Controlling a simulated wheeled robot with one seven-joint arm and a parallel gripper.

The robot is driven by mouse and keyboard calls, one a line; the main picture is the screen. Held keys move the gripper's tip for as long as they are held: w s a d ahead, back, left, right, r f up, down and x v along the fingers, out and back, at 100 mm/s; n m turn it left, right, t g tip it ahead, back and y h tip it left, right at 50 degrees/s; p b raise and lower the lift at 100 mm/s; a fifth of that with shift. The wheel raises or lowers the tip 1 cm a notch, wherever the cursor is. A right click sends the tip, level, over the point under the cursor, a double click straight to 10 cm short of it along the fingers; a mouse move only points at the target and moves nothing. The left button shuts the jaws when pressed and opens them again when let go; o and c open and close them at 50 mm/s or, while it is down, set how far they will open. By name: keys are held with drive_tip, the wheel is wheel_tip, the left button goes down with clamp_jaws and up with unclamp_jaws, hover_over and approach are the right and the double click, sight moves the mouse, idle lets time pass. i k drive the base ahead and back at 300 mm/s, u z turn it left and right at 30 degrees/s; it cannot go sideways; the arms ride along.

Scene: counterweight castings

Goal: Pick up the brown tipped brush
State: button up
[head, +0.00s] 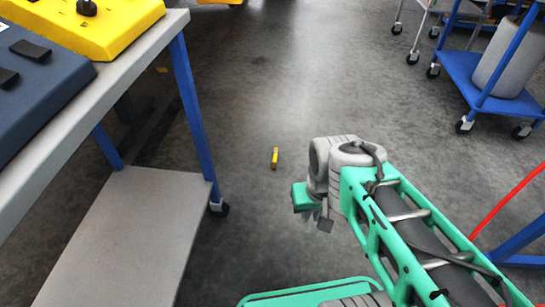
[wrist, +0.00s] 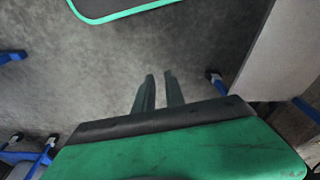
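A small yellow brush (head: 275,158) lies on the grey floor in the middle of the head view, with a darker end; it is too small to make out fully. My gripper shows in the wrist view (wrist: 159,76) as two dark fingers with a narrow gap between them and nothing held. In the head view my green and grey arm reaches in from the lower right, its wrist nearer to me and to the right of the brush, apart from it. The brush does not show in the wrist view.
A grey-topped cart (head: 150,75) with blue legs and a lower shelf (head: 125,240) stands at the left, bearing yellow and dark blue cases. A blue trolley (head: 480,78) with a grey cylinder stands at the far right. The floor around the brush is clear.

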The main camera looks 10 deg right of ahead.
sight(274, 165)
drive_tip(key=u, duration=0.05)
drive_tip(key=k, duration=0.45)
drive_tip(key=z, duration=0.6)
drive_tip(key=i, duration=0.95)
drive_tip(key=u, duration=0.4)
drive_tip(key=i, duration=0.7)
drive_tip(key=u, duration=1.15)
drive_tip(key=i, duration=0.3)
drive_tip(key=u, duration=0.2)
